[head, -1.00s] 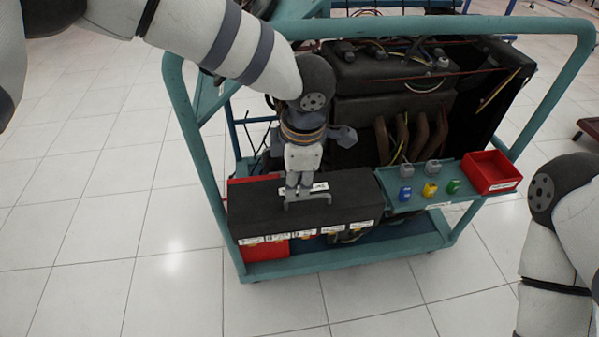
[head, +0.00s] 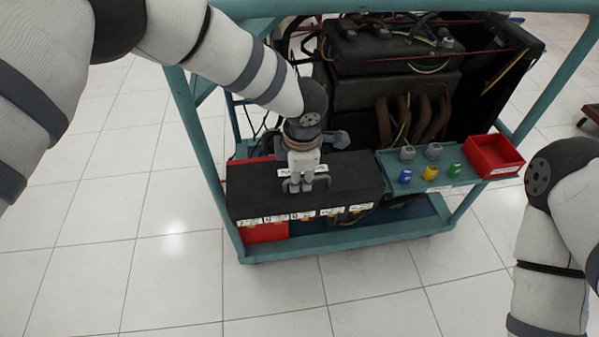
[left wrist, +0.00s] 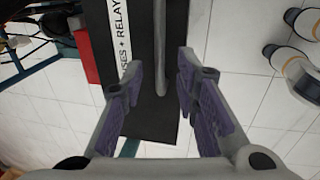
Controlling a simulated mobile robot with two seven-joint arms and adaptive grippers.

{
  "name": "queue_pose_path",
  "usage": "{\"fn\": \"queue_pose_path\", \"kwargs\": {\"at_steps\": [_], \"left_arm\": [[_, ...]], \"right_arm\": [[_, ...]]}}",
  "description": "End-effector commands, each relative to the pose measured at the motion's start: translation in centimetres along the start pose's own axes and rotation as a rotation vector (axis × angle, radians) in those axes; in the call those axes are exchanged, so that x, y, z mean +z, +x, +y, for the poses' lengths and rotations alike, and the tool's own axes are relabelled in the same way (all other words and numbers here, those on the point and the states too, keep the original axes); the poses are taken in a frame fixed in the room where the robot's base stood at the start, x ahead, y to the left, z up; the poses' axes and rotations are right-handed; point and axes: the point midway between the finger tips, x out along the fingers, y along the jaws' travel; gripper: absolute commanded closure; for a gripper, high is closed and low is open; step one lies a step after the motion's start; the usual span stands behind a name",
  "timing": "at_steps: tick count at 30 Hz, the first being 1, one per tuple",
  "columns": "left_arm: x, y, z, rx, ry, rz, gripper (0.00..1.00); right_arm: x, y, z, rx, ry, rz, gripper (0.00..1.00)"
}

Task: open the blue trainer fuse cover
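The fuse cover (head: 345,187) is a long black box lid on the front left of the teal trainer cart. It looks closed and has a grey bar handle (left wrist: 161,50) and a white label, partly reading "RELAY" in the left wrist view. My left gripper (head: 304,184) is above the cover at the handle. In the left wrist view my left gripper (left wrist: 157,80) is open, its purple-padded fingers on either side of the handle with gaps. Whether the fingertips reach down past the bar is unclear. My right gripper is out of view; only its arm shows at right.
The cart's teal frame (head: 200,150) rises around the engine (head: 395,75). Right of the cover is a shelf with blue, yellow and green parts (head: 430,173) and a red bin (head: 493,155). A red panel (head: 265,232) shows under the cover. The tiled floor in front is clear.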

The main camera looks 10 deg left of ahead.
Motion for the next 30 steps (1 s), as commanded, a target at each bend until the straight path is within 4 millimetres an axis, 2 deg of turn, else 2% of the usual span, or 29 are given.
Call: {"fn": "queue_pose_path", "kwargs": {"at_steps": [1, 5, 19, 30], "left_arm": [[0.0, 0.0, 0.0, 0.0, 0.0, 0.0, 0.72], [0.0, 0.0, 0.0, 0.0, 0.0, 0.0, 1.0], [-0.1, -0.3, 0.7, 0.0, -0.003, 0.0, 1.0], [-0.1, -1.2, 4.5, -0.003, -0.004, 0.001, 1.0]], "right_arm": [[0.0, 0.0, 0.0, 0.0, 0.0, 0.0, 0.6], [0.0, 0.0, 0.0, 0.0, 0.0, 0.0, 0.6], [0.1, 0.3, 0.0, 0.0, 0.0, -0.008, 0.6], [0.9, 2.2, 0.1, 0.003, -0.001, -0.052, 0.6]]}}
